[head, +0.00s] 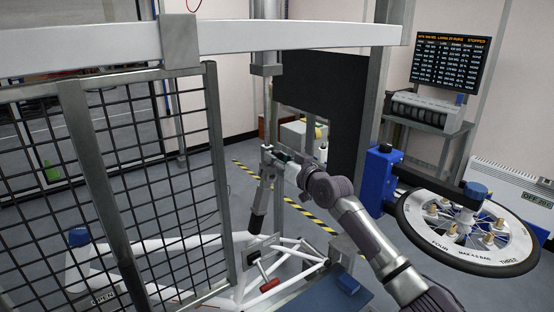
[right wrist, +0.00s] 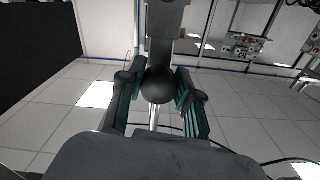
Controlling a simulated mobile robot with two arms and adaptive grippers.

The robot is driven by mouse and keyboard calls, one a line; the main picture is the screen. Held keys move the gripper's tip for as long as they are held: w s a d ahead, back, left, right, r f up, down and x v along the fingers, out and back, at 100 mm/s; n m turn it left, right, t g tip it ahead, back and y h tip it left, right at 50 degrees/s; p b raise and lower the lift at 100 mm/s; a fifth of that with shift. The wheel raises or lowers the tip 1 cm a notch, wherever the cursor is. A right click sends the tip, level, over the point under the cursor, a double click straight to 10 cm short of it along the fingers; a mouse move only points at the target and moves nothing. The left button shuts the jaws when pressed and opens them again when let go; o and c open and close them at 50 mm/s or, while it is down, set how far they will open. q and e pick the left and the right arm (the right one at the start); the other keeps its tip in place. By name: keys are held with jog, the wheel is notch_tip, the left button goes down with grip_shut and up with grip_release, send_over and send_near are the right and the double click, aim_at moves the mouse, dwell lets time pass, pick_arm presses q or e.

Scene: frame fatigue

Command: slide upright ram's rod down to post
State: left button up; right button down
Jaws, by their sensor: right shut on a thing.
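The upright ram (head: 266,62) hangs from the white beam in the head view, with its pale rod (head: 267,108) running straight down. My right gripper (head: 270,155) is at the rod's lower end and is shut on it. In the right wrist view, a dark round knob (right wrist: 158,86) sits between the fingers of my right gripper (right wrist: 157,98), below a grey column. A dark, slightly tilted post (head: 259,208) stands under the gripper on the white frame (head: 200,245). The gripper hides where the rod's end and the post's top meet, so I cannot tell whether they touch. My left gripper is out of view.
A black mesh guard (head: 150,165) stands at the left, and the white beam (head: 300,36) crosses above. A black panel (head: 325,105) is behind the gripper. A wheel (head: 470,235) with labelled stations is at the right. A red-handled lever (head: 269,284) sits low in front.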

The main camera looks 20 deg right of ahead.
jog(key=shift+f, duration=0.5)
jog(key=c, duration=1.1)
grip_release()
jog(key=shift+o, duration=1.7)
jog(key=shift+r, duration=0.15)
jog(key=v, duration=1.2)
